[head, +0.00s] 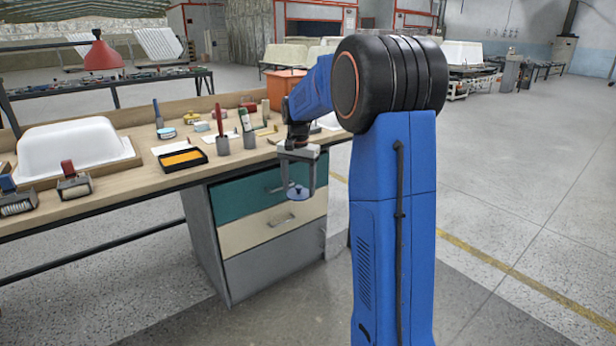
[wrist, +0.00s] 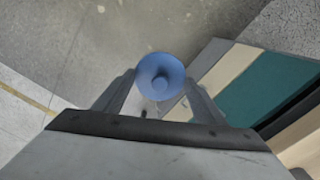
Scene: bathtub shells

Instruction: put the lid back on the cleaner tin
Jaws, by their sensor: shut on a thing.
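My gripper (head: 299,184) is shut on a blue round lid (head: 299,193) with a knob in its middle. It holds the lid in the air in front of the drawer unit, below the bench top's height. In the wrist view the lid (wrist: 160,76) shows as a blue disc between the two fingertips (wrist: 160,92). Small low round containers stand on the bench, one with blue and yellow colouring (head: 166,133) and one paler (head: 192,118). I cannot tell which of them is the cleaner tin.
The wooden bench (head: 120,197) holds a white tub shell (head: 72,147), rollers (head: 74,181), a black tray with yellow inside (head: 183,159), grey cups with tools (head: 249,139) and an orange bin (head: 286,88). The drawer unit (head: 265,222) stands under it.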

